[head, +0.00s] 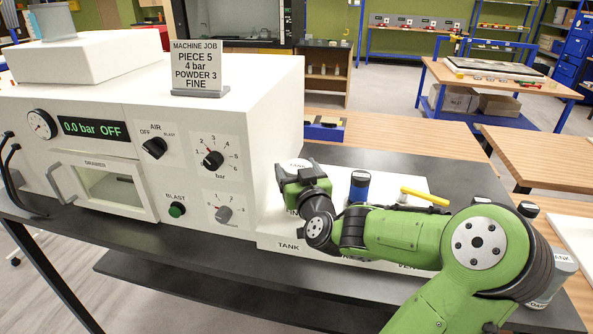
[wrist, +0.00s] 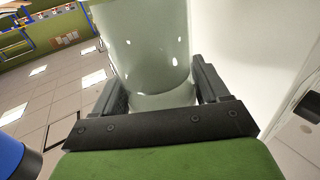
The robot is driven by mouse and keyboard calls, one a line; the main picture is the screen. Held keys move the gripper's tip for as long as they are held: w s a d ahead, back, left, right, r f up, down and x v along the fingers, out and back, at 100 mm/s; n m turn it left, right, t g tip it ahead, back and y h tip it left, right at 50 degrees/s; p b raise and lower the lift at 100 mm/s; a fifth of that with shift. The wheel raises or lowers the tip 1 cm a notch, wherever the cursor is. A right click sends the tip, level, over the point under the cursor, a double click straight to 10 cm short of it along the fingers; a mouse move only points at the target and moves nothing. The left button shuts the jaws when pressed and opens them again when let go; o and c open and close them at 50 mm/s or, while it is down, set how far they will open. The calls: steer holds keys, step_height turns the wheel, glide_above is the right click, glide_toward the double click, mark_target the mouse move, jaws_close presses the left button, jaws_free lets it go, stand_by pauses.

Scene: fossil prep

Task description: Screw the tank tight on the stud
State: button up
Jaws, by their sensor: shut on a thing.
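The tank is a pale, glassy cylinder with a white top (head: 294,164), beside the white machine's right side in the head view. In the wrist view the tank (wrist: 145,45) fills the space between the two dark fingers. My gripper (head: 303,177) is shut on the tank; it also shows in the wrist view (wrist: 160,88). My gripper and arm hide most of the tank in the head view. The stud is hidden, so I cannot tell how the tank sits on it.
The white machine (head: 270,110) stands close on the left, its display (head: 90,128) reading 0.0 bar OFF. A grey container (head: 556,278) stands at the right, partly behind my arm.

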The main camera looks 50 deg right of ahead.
steer(key=o, duration=1.7)
steer(key=shift+c, duration=0.2)
steer(key=b+v, duration=0.3)
steer(key=v, duration=0.5)
